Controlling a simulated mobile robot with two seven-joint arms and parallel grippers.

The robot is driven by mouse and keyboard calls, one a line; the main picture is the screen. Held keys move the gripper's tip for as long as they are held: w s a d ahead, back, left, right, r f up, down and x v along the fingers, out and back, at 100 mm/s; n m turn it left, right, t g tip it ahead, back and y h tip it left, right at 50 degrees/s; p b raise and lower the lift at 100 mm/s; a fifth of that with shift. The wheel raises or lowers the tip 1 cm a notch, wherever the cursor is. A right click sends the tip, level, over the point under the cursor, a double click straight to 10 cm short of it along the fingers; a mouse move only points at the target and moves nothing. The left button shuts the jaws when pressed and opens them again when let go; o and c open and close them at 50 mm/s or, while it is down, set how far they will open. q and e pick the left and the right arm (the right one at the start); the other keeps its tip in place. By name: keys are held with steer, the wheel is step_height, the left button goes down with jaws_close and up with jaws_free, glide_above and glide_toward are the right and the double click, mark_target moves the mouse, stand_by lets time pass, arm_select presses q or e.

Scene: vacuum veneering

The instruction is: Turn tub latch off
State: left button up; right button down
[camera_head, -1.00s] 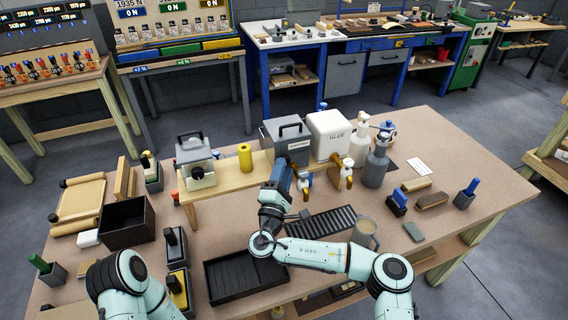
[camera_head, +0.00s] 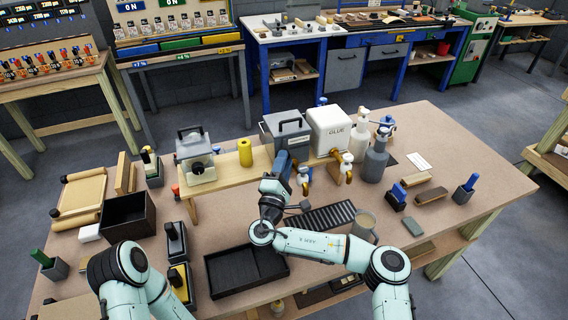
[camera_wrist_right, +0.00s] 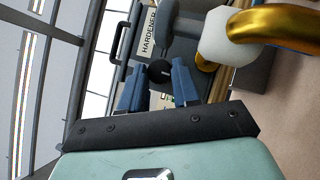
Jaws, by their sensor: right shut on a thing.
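The grey hardener tub (camera_head: 287,131) with a dark handle stands on the wooden shelf at the middle of the bench. In the right wrist view its front (camera_wrist_right: 125,52) carries a HARDENER label. A dark round latch (camera_wrist_right: 159,71) sits on that front. My right gripper (camera_wrist_right: 159,76) has its blue fingers on either side of the latch, shut on it. In the head view my right gripper (camera_head: 283,163) is at the front of the tub, and the arm hides the latch there. My left arm shows at the bottom left, with its gripper out of view.
A white glue tub (camera_head: 329,131) stands close on the right, with brass taps (camera_head: 343,171) below. In the wrist view a brass tap (camera_wrist_right: 275,22) is close beside my fingers. A grey pot (camera_head: 196,158) and yellow roll (camera_head: 245,152) stand left. A black tray (camera_head: 245,272) lies in front.

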arm_select(q)
steer(key=shift+w+r, duration=0.1)
arm_select(e)
steer(key=shift+w+d+r+m+g+y, duration=0.1)
steer(key=shift+r+m+g+y, duration=0.4)
steer(key=shift+m+g, duration=1.15)
steer(key=shift+s+r+m+g+y, duration=0.15)
steer(key=shift+m+g+y, duration=0.85)
steer(key=shift+m, duration=1.2)
steer(key=shift+w+d+r+m+g+y, duration=0.25)
steer(key=shift+m+g+y, duration=0.35)
steer(key=shift+m+g, duration=1.1)
steer(key=shift+s+a+r+m, duration=0.1)
steer(key=shift+a+r+m, duration=0.1)
steer(key=shift+m, duration=0.15)
steer(key=c, duration=1.1)
jaws_free()
steer(key=shift+f, duration=0.15)
arm_select(q)
steer(key=s+f+g+b, duration=0.1)
steer(key=s+f+b, duration=0.7)
steer(key=f, duration=0.3)
steer(key=shift+b, duration=0.3)
arm_select(e)
steer(key=v, duration=1.3)
steer(key=shift+s, duration=0.25)
